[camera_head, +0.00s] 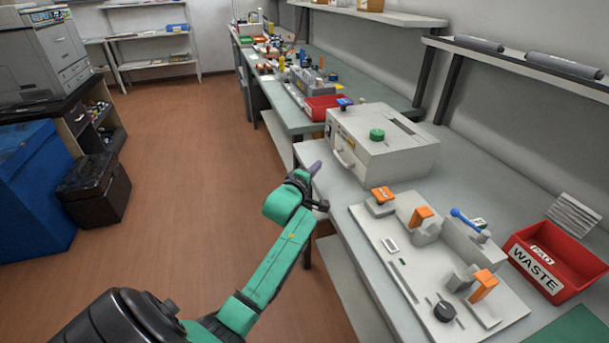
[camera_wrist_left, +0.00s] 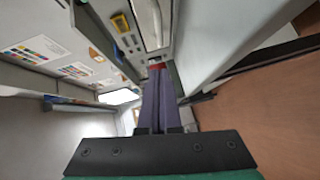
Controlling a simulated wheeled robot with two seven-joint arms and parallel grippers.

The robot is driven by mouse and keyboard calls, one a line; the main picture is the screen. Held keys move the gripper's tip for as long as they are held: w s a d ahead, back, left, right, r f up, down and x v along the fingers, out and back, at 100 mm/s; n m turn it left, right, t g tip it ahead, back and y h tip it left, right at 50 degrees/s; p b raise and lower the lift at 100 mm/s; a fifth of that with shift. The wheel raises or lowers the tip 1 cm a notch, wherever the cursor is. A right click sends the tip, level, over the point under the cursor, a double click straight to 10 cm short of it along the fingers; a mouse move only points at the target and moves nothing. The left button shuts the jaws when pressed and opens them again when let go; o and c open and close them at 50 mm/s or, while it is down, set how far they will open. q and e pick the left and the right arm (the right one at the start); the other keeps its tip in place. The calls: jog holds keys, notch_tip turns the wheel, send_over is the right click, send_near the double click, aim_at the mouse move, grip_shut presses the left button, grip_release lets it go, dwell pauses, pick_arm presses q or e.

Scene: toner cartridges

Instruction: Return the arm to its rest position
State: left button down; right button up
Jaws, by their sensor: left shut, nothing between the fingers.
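My left arm (camera_head: 275,265) is green and comes in from the bottom left of the head view, reaching out beside the workbench. Its gripper (camera_head: 315,168) is at the bench's left edge, in front of the white box-shaped machine. In the left wrist view the two dark purple fingers (camera_wrist_left: 160,85) lie together, shut with nothing between them. My right gripper is in neither view.
The bench holds a white machine (camera_head: 380,143) with a green knob, a grey fixture plate (camera_head: 395,270) with orange clamps, and a red WASTE bin (camera_head: 547,278). Open brown floor (camera_head: 190,150) lies left of the arm.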

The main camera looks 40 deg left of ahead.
pick_arm(q)
jog(key=s+d+f+m+g+h, duration=0.1)
jog(key=s+d+f+m+g, duration=0.35)
jog(key=s+m, duration=0.4)
jog(key=s+d+f+m+g+h, duration=0.1)
jog(key=s+d+f+m+g, duration=0.4)
jog(key=s, duration=0.7)
jog(key=s+d+f+m+g+h, duration=0.25)
jog(key=s+d+f+m, duration=0.35)
jog(key=s, duration=0.4)
notch_tip(320, 180, down, 22)
jog(key=s+a+m+g+p, duration=0.1)
jog(key=s+a+g+p, duration=0.1)
jog(key=s, duration=0.1)
jog(key=s+a+f+y+p, duration=0.1)
jog(key=s+a+f, duration=0.1)
jog(key=s+f, duration=1)
jog(key=s, duration=0.3)
jog(key=shift+s+a+g, duration=0.2)
jog(key=shift+s+g, duration=0.1)
jog(key=shift+g, duration=0.1)
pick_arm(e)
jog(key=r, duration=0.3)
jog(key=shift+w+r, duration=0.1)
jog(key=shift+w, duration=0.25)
pick_arm(q)
jog(key=shift+m, duration=0.25)
